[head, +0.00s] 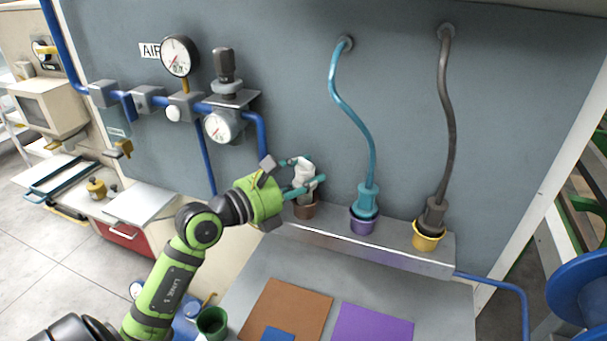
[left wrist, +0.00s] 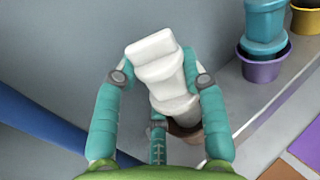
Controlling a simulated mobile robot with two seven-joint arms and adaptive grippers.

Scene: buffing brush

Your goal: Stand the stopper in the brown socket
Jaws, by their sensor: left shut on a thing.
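The white stopper (head: 304,176) is between the teal fingers of my left gripper (head: 302,171), which is shut on it. It also shows in the left wrist view (left wrist: 160,65), leaning somewhat there. The brown socket (head: 306,211) is directly below the stopper, at the left end of the grey ledge. In the left wrist view the brown socket (left wrist: 186,134) is mostly hidden behind the stopper and a finger. I cannot tell whether the stopper's lower end is inside the socket or just above it. My right gripper is not in view.
A purple socket (head: 363,224) holds a teal plug (head: 368,200), and a yellow socket (head: 426,240) holds a dark plug (head: 433,213), both right of the brown one. The wall (head: 400,130) stands close behind. Blue pipes and gauges are at the left.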

